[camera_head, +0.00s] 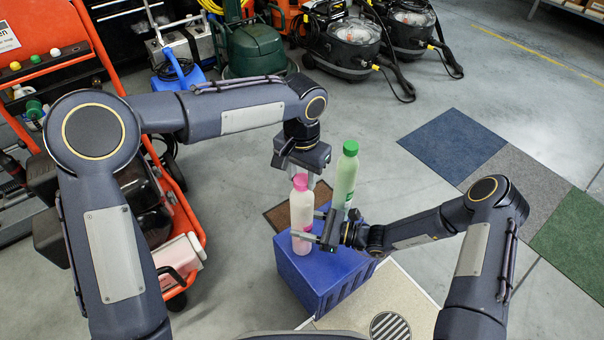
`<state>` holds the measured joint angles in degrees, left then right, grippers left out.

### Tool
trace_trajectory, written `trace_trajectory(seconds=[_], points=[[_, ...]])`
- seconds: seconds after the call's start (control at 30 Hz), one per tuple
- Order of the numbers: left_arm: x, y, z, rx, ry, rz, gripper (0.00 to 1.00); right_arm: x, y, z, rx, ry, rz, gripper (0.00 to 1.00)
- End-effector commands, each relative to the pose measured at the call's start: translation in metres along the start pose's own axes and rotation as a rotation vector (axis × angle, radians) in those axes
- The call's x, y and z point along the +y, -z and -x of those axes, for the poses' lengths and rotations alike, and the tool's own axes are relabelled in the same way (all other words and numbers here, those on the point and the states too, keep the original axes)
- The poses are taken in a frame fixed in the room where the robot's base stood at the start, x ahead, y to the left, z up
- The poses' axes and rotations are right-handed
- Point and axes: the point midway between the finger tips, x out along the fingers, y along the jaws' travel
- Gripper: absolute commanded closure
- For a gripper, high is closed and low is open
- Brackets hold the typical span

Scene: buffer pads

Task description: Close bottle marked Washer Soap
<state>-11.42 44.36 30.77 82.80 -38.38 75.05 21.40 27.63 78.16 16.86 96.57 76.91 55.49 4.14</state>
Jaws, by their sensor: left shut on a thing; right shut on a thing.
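A white bottle (302,213) with a pink cap (300,182) stands upright on a blue crate (318,284). Any label on it is too small to read. My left gripper (300,178) comes down from above, and its fingers are shut on the pink cap at the bottle's top. My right gripper (303,236) reaches in from the right and is shut on the lower body of the white bottle. A pale green bottle (345,182) with a green cap (351,147) stands just right of it, apart from both grippers' fingertips.
An orange cart (188,222) stands at the left. Vacuum cleaners (345,45) and other machines line the back. Blue, grey and green floor mats (453,143) lie at the right. A brown mat (283,215) lies behind the crate. Open grey floor surrounds it.

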Motion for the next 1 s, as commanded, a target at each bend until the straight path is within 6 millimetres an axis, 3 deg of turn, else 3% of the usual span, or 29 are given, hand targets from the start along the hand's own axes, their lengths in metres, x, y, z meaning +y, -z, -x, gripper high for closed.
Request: trace_trajectory(seconds=[0.17, 0.2, 0.4, 0.77, 1.0], points=[[0.000, 0.000, 0.000, 0.000, 0.000, -0.005, 0.92, 0.000, 0.000, 0.000, 0.000, 0.000, 0.000, 1.00], [0.000, 0.000, 0.000, 0.000, 0.000, -0.005, 0.62, 0.000, 0.000, 0.000, 0.000, 0.000, 0.000, 1.00], [0.000, 0.000, 0.000, 0.000, 0.000, -0.005, 0.39, 0.000, 0.000, 0.000, 0.000, 0.000, 0.000, 1.00], [0.000, 0.001, 0.009, 0.003, 0.001, -0.004, 0.39, 0.000, 0.000, 0.000, 0.000, 0.000, 0.000, 1.00], [0.000, 0.001, 0.054, 0.006, 0.001, -0.003, 0.39, 0.000, 0.000, 0.000, 0.000, 0.000, 0.000, 1.00]])
